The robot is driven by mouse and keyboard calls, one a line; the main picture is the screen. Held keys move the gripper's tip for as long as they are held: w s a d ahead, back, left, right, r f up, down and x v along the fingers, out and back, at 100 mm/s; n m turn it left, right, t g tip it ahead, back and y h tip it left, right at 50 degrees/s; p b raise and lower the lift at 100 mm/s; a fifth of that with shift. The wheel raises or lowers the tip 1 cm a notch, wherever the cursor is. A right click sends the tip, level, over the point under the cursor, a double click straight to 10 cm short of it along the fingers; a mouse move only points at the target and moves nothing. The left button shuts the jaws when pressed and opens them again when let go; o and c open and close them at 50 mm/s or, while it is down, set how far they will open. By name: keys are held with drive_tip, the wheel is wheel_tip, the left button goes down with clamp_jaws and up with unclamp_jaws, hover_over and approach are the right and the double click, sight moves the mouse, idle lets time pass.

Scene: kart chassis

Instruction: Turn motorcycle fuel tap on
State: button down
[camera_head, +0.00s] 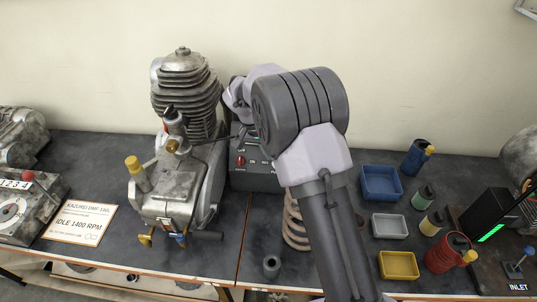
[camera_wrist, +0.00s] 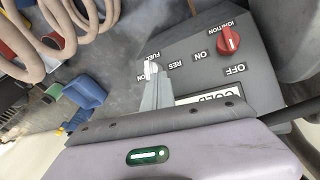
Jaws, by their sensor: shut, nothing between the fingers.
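The grey control box (camera_head: 262,180) stands at the back of the bench beside the engine, partly hidden by my arm. In the wrist view its panel (camera_wrist: 195,45) appears upside down, with FUEL, ON and RES labels. A small white piece (camera_wrist: 152,68), apparently the fuel tap lever, sits among these labels. My gripper (camera_wrist: 155,88) is shut with nothing between its fingers. Its tips overlap the white piece in the picture; I cannot tell whether they touch.
A red ignition knob (camera_wrist: 229,40) sits beside the fuel labels. The engine (camera_head: 180,170) stands left of the box. A coil spring (camera_head: 294,222) stands in front. Blue (camera_head: 381,183), white (camera_head: 389,226) and yellow (camera_head: 398,266) trays lie to the right.

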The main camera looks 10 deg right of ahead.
drive_tip(key=m+y+b, duration=0.1)
drive_tip(key=d+m+y+b, duration=0.1)
drive_tip(key=m, duration=0.1)
drive_tip(key=shift+s+d+r+y, duration=0.1)
drive_tip(key=shift+d+y, duration=0.2)
drive_tip(key=d+m+t+y+b, duration=0.1)
drive_tip(key=m+t+y+b, duration=0.1)
drive_tip(key=m+y, duration=0.1)
drive_tip(key=shift+s+d+m, duration=0.3)
drive_tip(key=shift+s+d, duration=0.4)
drive_tip(key=shift+d, duration=0.1)
drive_tip(key=shift+f, duration=0.2)
